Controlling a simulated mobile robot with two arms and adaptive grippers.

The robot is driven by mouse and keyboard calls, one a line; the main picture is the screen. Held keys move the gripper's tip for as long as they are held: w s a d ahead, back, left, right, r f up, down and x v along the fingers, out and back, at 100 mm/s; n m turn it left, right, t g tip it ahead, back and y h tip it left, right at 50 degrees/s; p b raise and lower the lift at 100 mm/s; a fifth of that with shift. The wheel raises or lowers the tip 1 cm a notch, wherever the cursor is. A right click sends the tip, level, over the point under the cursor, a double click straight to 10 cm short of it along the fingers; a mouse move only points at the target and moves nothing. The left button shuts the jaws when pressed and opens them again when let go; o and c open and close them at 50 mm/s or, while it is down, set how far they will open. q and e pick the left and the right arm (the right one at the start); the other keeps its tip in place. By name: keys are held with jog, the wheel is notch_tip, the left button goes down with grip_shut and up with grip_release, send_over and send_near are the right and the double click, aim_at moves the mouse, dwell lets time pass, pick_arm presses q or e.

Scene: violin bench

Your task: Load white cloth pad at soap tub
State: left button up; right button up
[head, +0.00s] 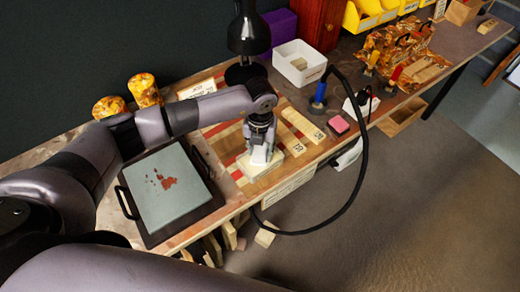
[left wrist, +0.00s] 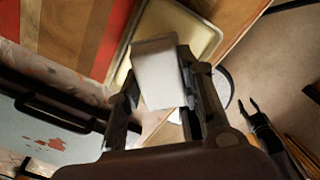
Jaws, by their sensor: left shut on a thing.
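My left gripper (head: 262,152) is shut on the white cloth pad (left wrist: 158,72), which sticks out between its fingers in the left wrist view. In the head view the gripper points down over a shallow pale tub (head: 247,172), which looks like the soap tub, near the bench's front edge. The tub also shows behind the pad in the left wrist view (left wrist: 198,31). The gripper hides part of the tub, and I cannot tell whether the pad touches it. My right gripper (left wrist: 247,103) seems to show, dark and open, beyond the bench edge in the left wrist view.
A dark tray with a pale, red-stained top (head: 168,188) lies left of the tub. A pale wooden block (head: 303,124) and a pink block (head: 338,124) lie to the right. A white bin (head: 299,62) and black lamp (head: 249,32) stand behind. A black hose loops over the front edge.

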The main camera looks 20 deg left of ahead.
aim_at(260, 150)
pick_arm(q)
jog(key=shift+r+p, duration=1.55)
jog(key=shift+r, duration=1.15)
